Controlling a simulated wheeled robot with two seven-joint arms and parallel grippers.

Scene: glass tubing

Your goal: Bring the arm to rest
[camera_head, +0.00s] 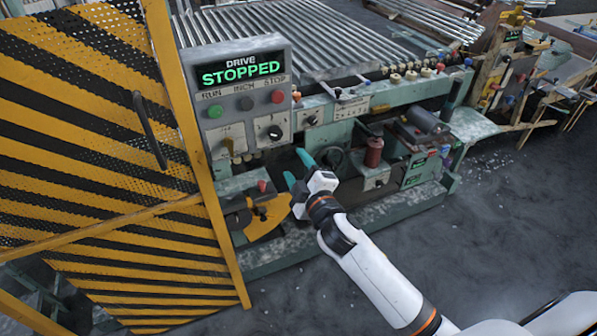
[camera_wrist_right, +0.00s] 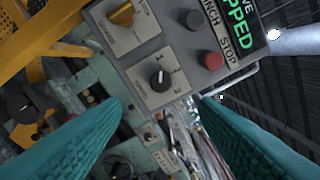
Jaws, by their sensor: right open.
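My right arm (camera_head: 375,270) comes in from the lower right of the head view, reaching up and left toward the machine's front. My right gripper (camera_head: 295,166) has teal fingers, spread apart with nothing between them. It is in front of the green machine, below the control panel (camera_head: 243,75). In the right wrist view the two teal ribbed fingers (camera_wrist_right: 162,104) are wide apart, with the panel's black rotary knob (camera_wrist_right: 158,79) showing beyond them. I see no contact with the panel. The left gripper is not in view.
The panel display (camera_head: 240,72) reads "DRIVE STOPPED". A yellow-and-black striped mesh guard door (camera_head: 100,130) with a dark handle (camera_head: 150,130) stands at left. Dark floor (camera_head: 500,230) at right is clear.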

